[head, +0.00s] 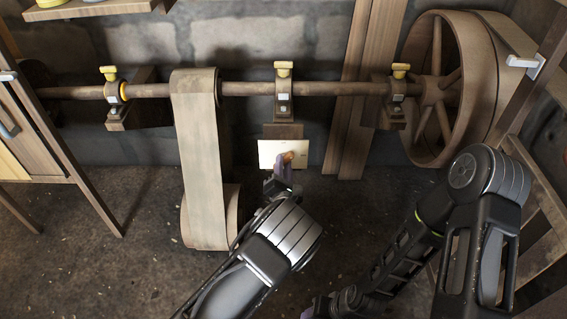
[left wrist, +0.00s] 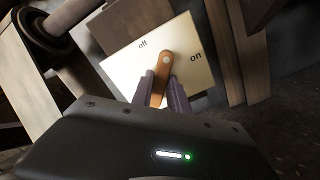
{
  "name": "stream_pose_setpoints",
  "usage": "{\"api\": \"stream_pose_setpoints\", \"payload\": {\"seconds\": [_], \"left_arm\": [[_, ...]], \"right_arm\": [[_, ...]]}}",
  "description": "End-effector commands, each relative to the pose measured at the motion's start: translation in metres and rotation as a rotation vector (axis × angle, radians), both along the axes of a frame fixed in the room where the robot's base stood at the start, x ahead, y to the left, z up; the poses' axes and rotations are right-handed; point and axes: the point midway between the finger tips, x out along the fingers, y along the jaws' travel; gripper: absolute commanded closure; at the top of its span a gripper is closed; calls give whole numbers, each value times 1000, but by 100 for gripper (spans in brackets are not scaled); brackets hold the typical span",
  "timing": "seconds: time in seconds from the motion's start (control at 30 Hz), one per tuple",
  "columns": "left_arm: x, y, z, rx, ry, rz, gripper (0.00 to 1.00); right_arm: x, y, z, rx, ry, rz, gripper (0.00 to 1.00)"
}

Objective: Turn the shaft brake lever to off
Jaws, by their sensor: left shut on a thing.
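The shaft brake lever (left wrist: 163,72) is a short orange-brown lever pivoted on a cream plate (left wrist: 120,70). The plate is marked "off" at its upper left and "on" at its right in the left wrist view. The lever's pivot end is at the top, and its lower end lies between my purple fingertips. In the head view the plate (head: 268,150) hangs below the middle shaft bearing, with the lever (head: 290,155) at its right part. My left gripper (left wrist: 160,92) is shut on the lever; it also shows in the head view (head: 284,165). My right gripper (head: 308,312) is only partly visible at the bottom edge.
A long horizontal shaft (head: 245,89) runs along the block wall above the plate. A wide pale belt (head: 203,150) hangs left of my left arm. A large spoked wheel (head: 440,85) is at the right. Wooden frames stand at both sides. The floor (head: 120,250) at left is clear.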

Motion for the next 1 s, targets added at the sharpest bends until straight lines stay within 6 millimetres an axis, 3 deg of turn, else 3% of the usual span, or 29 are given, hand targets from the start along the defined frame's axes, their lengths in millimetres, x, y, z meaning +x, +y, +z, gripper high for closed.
{"api": "stream_pose_setpoints", "payload": {"seconds": [0.6,1.0], "left_arm": [[0,0,-1,-557,2,1,100],[0,0,-1,-723,2,1,100]], "right_arm": [[-2,1,8,2,3,2,50],[-2,1,8,2,4,3,50]]}}
